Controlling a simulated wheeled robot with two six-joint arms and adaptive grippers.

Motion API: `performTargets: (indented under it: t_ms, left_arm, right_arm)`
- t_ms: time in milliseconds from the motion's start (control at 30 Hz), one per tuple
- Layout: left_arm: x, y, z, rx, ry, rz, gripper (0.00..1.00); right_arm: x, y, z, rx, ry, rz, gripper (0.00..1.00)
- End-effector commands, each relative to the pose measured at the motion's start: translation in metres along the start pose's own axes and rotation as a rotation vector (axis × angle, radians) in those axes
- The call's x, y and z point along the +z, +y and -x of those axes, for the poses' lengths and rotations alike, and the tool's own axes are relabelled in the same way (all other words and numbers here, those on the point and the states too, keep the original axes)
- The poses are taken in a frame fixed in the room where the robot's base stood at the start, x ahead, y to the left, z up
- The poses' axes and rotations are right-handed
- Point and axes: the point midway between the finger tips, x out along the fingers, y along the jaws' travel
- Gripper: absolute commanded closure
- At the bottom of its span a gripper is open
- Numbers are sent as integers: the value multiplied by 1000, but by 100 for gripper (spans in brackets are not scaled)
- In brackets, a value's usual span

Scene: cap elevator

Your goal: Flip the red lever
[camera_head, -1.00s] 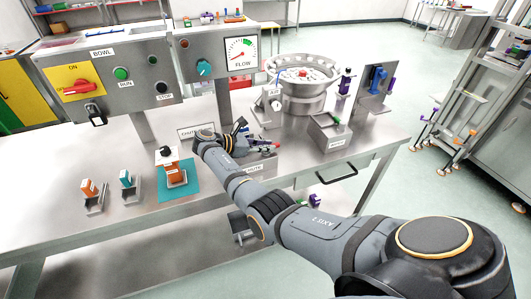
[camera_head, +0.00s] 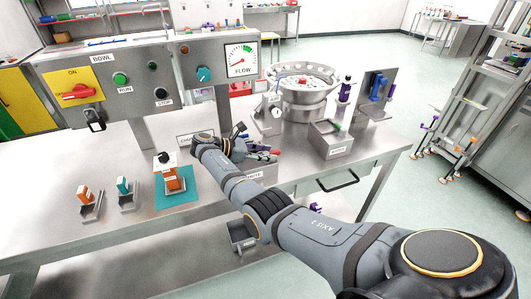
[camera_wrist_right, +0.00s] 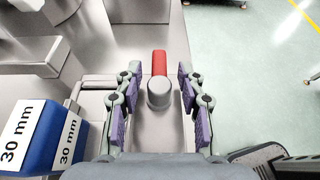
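The red lever (camera_wrist_right: 159,62) shows in the right wrist view as a short red bar behind a round grey post (camera_wrist_right: 159,95). My right gripper (camera_wrist_right: 157,82) is open, with one purple-padded finger on each side of the lever and post. Gaps remain between both fingers and the lever. In the head view the right gripper (camera_head: 250,146) is over the table's middle, mostly hidden behind my own wrist. A small red tip (camera_head: 275,152) shows just right of it. My left gripper is not in view.
A blue block marked 30 mm (camera_wrist_right: 42,135) is left of the gripper in the wrist view. In the head view, a round metal bowl (camera_head: 302,93) stands behind, a grey bin (camera_head: 330,140) at right, and a red switch (camera_head: 80,92) on the panel at left.

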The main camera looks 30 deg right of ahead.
Motion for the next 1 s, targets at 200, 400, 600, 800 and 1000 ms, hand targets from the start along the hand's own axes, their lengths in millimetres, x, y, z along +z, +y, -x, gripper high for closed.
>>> performTargets:
  t_ms: [200, 400, 600, 800, 1000]
  left_arm:
    - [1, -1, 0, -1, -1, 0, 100]
    - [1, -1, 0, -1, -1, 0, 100]
    - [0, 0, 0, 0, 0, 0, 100]
    - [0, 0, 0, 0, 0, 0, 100]
    - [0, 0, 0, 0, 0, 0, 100]
  right_arm:
    - [1, 0, 1, 1, 0, -1, 60]
    - [1, 1, 29, 4, 1, 0, 60]
    - [1, 2, 62, 3, 0, 2, 60]
    - [0, 1, 74, 1, 0, 1, 60]
    - [0, 0, 75, 1, -1, -1, 60]
